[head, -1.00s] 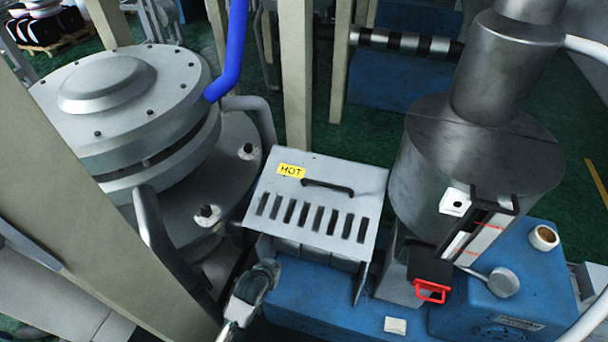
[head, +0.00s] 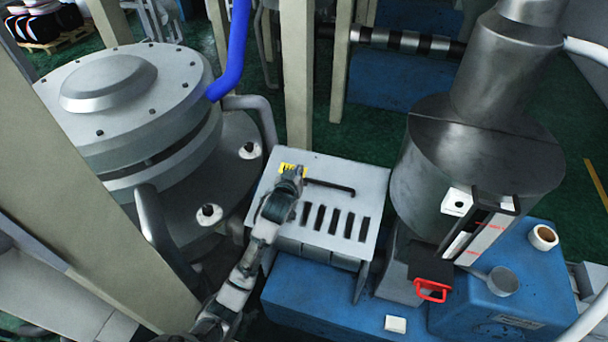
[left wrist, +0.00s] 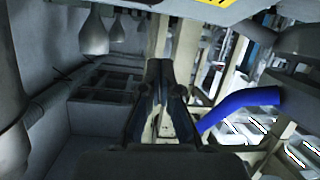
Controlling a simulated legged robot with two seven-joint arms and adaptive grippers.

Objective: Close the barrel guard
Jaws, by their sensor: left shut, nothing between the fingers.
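The barrel guard (head: 335,190) is a grey slotted plate with a black handle (head: 330,187) and a yellow HOT label, mid-view in the head view. Pale blocks show under its front edge, so there is a gap there; its exact tilt is hard to tell. My left gripper (head: 291,173) is shut and empty, in front of the label and left of the handle. It hides most of the label and the left slots. I cannot tell whether it touches the plate. In the left wrist view the gripper (left wrist: 160,105) points ahead, with a grey plate bearing yellow (left wrist: 212,5) at the top.
A round bolted grey vessel (head: 125,100) stands to the left, with a blue pipe (head: 233,60) beside it. A dark metal hopper (head: 470,150) stands to the right. A blue machine base (head: 320,300) lies below the guard. A beige post (head: 297,80) rises behind it.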

